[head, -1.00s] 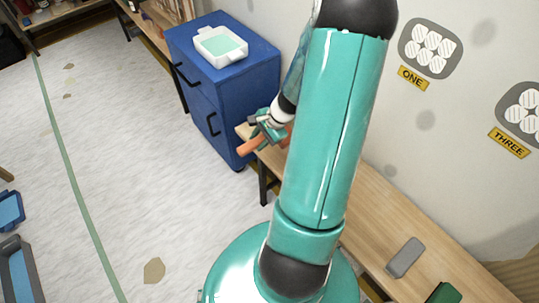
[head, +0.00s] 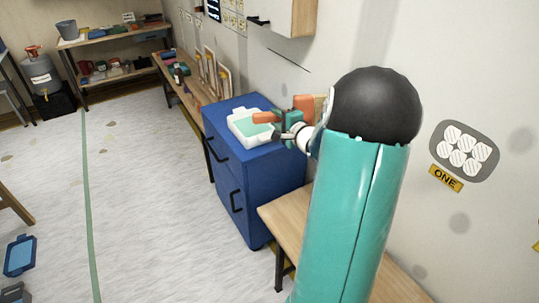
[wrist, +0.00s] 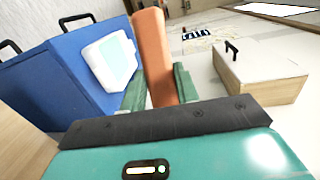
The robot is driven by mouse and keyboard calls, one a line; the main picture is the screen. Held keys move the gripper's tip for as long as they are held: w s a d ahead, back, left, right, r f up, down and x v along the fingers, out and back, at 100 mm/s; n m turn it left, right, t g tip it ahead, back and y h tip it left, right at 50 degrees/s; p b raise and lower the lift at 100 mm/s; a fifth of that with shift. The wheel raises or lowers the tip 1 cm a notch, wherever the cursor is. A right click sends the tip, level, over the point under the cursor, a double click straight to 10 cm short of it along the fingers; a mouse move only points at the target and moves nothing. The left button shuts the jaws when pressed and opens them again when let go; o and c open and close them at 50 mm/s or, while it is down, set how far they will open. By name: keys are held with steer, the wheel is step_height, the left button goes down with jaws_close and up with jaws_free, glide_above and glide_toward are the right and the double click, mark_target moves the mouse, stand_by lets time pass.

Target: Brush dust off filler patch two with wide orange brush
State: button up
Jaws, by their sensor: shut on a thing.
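My gripper (head: 290,122) is shut on the wide orange brush (head: 303,103), held up beside the wall, near the white tray in the picture. In the wrist view the brush (wrist: 152,50) stands between the green fingers (wrist: 160,90); its bristle end cannot be made out clearly. A grey filler patch with several white striped spots (head: 464,151) is on the wall at right, above a yellow label reading ONE (head: 446,178). Patch two is not visible in these frames.
A blue drawer cabinet (head: 232,160) carries a white tray (head: 245,132) with pale green inside. A wooden bench (head: 283,222) runs along the wall, partly behind my arm. A wooden wall cabinet (wrist: 262,72) hangs above. The floor at left is mostly open.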

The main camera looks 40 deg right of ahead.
mark_target(316, 99)
steer(key=d+r+h, duration=0.1)
steer(key=d+r, duration=0.1)
steer(key=r, duration=0.1)
steer(key=d+r+m+h, duration=0.1)
steer(key=r, duration=0.1)
steer(key=shift+t+h, duration=0.3)
steer(key=shift+s+r, duration=0.15)
steer(key=shift+r, duration=0.1)
steer(key=shift+f, duration=0.15)
steer(key=shift+s+d, duration=0.25)
steer(key=shift+d, duration=0.8)
steer(key=shift+s+d, duration=0.2)
steer(key=shift+d, duration=0.9)
steer(key=shift+s+d, duration=0.25)
steer(key=shift+d, duration=0.8)
steer(key=shift+s+d, duration=0.15)
steer(key=shift+d, duration=0.5)
steer(key=shift+s+d, duration=0.15)
steer(key=shift+d, duration=0.5)
steer(key=shift+a, duration=0.1)
stand_by(0.6)
steer(key=shift+d+v, duration=0.2)
steer(key=shift+v, duration=1.6)
steer(key=shift+s, duration=0.2)
